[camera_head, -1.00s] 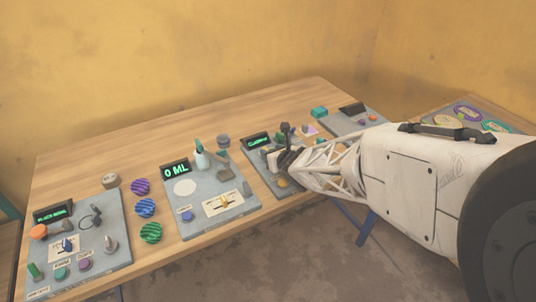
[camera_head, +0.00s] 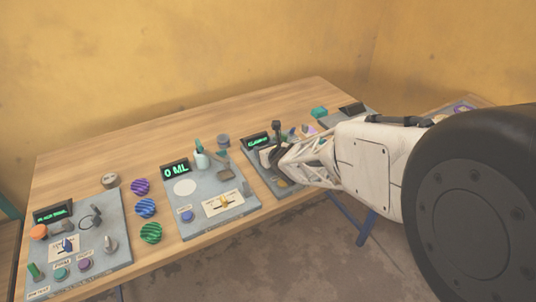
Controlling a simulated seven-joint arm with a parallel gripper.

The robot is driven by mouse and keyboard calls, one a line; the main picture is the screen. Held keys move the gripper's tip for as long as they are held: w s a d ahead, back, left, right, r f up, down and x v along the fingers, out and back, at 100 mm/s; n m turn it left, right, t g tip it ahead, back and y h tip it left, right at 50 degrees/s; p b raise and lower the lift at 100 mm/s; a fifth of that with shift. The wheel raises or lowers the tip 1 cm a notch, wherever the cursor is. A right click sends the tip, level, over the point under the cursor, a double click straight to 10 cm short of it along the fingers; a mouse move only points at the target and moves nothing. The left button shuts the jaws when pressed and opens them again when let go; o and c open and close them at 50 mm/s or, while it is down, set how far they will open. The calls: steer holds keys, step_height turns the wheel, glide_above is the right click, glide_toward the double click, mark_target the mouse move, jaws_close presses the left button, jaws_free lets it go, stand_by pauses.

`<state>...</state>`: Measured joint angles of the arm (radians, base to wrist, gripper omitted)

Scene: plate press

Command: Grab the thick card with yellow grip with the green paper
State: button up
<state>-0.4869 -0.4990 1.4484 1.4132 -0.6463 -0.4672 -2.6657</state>
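My gripper (camera_head: 276,156) is over the third grey panel (camera_head: 255,179) from the left. Its dark fingers are small and partly blend into the panel's parts, so I cannot tell if they are open or shut or hold anything. I cannot make out a thick card with a yellow grip. A small yellowish round part (camera_head: 282,183) shows on that panel beside my gripper. A green striped disc (camera_head: 151,232) lies on the wooden table, below a blue striped disc (camera_head: 146,208) and a purple striped disc (camera_head: 140,186). I cannot tell if any of it is green paper.
A panel with a "0 ML" display (camera_head: 175,170) and a bottle (camera_head: 201,158) stands left of my gripper. Another control panel (camera_head: 97,240) is at the far left. A teal block (camera_head: 319,112) sits toward the back right. The table's back strip (camera_head: 120,150) is mostly clear.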

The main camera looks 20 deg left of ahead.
stand_by(0.4)
jaws_close()
steer(key=shift+r, duration=0.2)
step_height(320, 180, up, 3)
steer(key=shift+r, duration=0.15)
steer(key=s+d, duration=0.2)
steer(key=s, duration=0.2)
steer(key=s+d+r, duration=0.1)
steer(key=s+d, duration=0.2)
steer(key=s, duration=0.2)
steer(key=s+d, duration=0.3)
steer(key=s, duration=0.1)
steer(key=shift+s+d+r, duration=0.1)
steer(key=shift+s+r, duration=0.05)
steer(key=shift+s, duration=0.25)
steer(key=shift+w, duration=0.15)
stand_by(0.7)
